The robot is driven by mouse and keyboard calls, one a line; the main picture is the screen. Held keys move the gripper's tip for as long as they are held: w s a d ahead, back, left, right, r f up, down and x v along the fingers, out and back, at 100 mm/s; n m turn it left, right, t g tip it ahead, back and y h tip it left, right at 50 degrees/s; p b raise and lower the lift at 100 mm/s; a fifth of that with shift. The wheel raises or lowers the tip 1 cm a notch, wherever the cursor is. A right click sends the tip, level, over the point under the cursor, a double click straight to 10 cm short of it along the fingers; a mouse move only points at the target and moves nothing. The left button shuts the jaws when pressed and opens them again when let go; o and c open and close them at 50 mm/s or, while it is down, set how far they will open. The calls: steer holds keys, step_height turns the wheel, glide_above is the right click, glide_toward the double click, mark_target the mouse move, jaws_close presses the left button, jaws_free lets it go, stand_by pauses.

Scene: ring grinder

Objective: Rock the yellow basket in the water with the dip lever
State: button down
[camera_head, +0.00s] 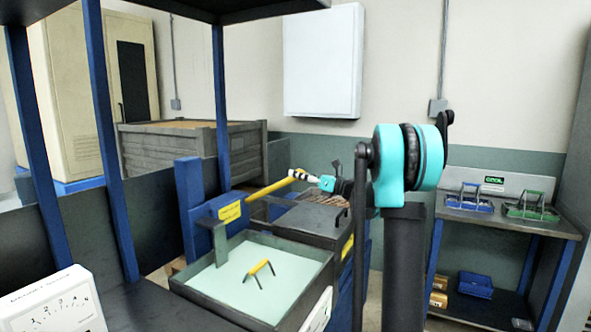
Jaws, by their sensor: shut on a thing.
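The dip lever (267,190) is a yellow bar that rises to the right from a blue housing with a yellow label. My gripper (302,175) is shut on the lever's upper end, and my teal and black arm reaches in from the right. The yellow basket shows only as its yellow handle (259,268) with dark legs, standing out of the pale green water (235,285). The rest of the basket is hidden under the surface. The water fills a dark square tank (315,253) in front of the lever.
Blue posts (112,150) of a frame stand at the left. A white dial panel (50,302) is at the lower left. A dark bin (185,140) stands behind. A bench (480,222) at the right bears a blue basket (470,204), a green basket (532,211) and a sign reading "COOL".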

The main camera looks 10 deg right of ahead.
step_height(320, 180, down, 7)
steer(key=s+d+y, duration=0.1)
steer(key=d, duration=0.1)
steer(key=shift+s+d+t, duration=0.35)
steer(key=shift+s+t, duration=0.05)
steer(key=c, duration=0.9)
jaws_free()
steer(key=v, duration=1.2)
steer(key=shift+f, duration=0.15)
